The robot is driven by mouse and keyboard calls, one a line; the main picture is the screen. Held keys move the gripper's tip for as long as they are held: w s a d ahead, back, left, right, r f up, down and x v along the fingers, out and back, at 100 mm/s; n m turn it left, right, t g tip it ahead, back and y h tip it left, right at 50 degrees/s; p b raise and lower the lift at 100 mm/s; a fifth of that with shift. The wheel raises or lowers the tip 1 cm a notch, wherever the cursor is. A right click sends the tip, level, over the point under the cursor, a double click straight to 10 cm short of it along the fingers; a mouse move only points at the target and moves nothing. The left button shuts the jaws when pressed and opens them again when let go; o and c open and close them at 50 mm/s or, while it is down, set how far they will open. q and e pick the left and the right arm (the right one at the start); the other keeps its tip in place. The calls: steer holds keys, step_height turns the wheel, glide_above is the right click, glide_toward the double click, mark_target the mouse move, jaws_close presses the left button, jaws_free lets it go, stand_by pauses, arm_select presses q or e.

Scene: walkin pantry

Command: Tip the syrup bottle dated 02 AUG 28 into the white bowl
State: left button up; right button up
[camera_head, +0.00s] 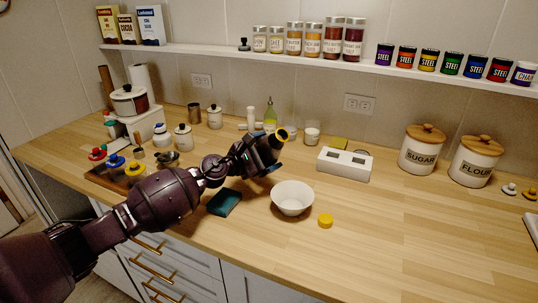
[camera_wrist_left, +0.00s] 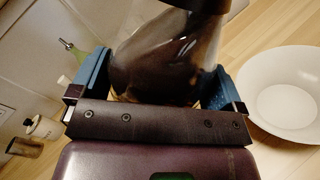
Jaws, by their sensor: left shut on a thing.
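My left gripper (camera_head: 268,152) is shut on a clear bottle with dark brown contents, which I take to be the syrup bottle (camera_wrist_left: 165,62). The bowl stands upright, looks empty, and also shows at the right of the left wrist view (camera_wrist_left: 283,93). My right gripper is not in view.
A yellow cap (camera_head: 325,221) lies right of the bowl, and a dark teal cloth or sponge (camera_head: 224,202) lies left of it. A white box-shaped device (camera_head: 344,164) stands behind. Sugar (camera_head: 423,150) and flour (camera_head: 475,161) canisters stand at right. The front right counter is clear.

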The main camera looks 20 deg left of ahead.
arm_select(q)
steer(key=shift+w+a+f+m+b, duration=0.1)
steer(key=shift+w+a+m+b, duration=0.2)
steer(key=shift+b, duration=0.1)
steer(key=shift+a+f+m+b, duration=0.1)
steer(key=shift+a+m+b, duration=0.05)
steer(key=shift+m+b, duration=0.25)
steer(key=shift+w+a+f+m+b, duration=0.2)
steer(key=shift+w+a+m+b, duration=0.05)
steer(key=shift+m+b, duration=0.3)
steer(key=shift+w+a+f+m+b, duration=0.1)
steer(key=shift+a+f+m+b, duration=0.15)
steer(key=shift+m+b, duration=0.3)
steer(key=shift+w+a+f+m+b, duration=0.2)
steer(key=shift+f+m+b, duration=0.2)
steer(key=shift+m+b, duration=0.25)
steer(key=shift+w+a+f+m+b, duration=0.15)
steer(key=shift+f+m+b, duration=0.25)
steer(key=shift+m+b, duration=0.25)
steer(key=shift+f+b, duration=0.25)
steer(key=shift+b, duration=0.15)
steer(key=shift+r+m, duration=0.15)
steer(key=shift+m, duration=0.15)
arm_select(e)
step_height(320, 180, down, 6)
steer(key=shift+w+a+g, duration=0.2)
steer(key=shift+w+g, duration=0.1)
